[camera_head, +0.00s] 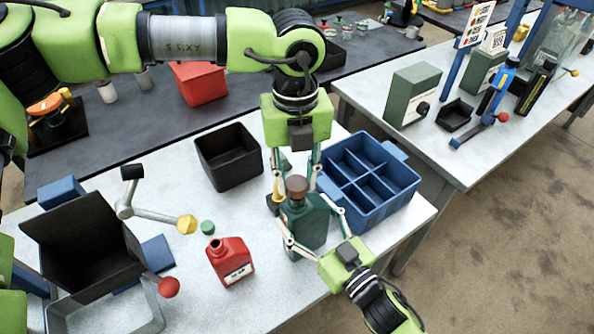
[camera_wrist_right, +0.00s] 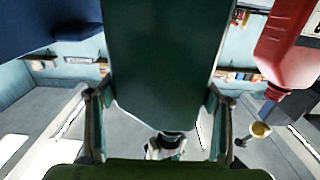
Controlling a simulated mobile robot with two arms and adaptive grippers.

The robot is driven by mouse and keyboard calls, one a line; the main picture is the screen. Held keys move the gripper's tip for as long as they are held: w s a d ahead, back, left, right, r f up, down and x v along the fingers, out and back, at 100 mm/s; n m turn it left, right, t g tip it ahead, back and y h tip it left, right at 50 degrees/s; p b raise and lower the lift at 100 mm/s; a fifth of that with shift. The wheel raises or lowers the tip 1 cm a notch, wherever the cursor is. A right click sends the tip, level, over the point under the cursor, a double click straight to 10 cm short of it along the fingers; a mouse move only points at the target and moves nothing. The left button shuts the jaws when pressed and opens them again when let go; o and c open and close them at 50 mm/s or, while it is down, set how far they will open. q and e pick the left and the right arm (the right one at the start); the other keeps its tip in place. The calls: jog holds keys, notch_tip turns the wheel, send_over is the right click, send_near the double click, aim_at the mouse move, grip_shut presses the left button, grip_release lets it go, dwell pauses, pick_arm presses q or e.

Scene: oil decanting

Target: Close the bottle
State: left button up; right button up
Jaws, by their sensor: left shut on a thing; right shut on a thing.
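A dark green bottle (camera_head: 306,229) stands upright near the right part of the white table. It fills the middle of the right wrist view (camera_wrist_right: 165,55). My right gripper (camera_head: 311,218) comes in from the lower right, with its fingers shut around the bottle's body. A brown cap (camera_head: 296,184) is at the top of the bottle's neck; I cannot tell whether it is fully seated. My left gripper (camera_head: 296,179) points down from above, its fingers shut on the cap.
An open red bottle (camera_head: 231,262) and a small green cap (camera_head: 208,227) are to the left. A black bin (camera_head: 228,157) and a blue divided crate (camera_head: 397,204) stand close behind. A lever with a yellow knob (camera_head: 187,225) is at the left.

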dwell(0.4)
pick_arm(q)
jog(key=shift+f, duration=0.85)
jog(key=shift+f, duration=0.55)
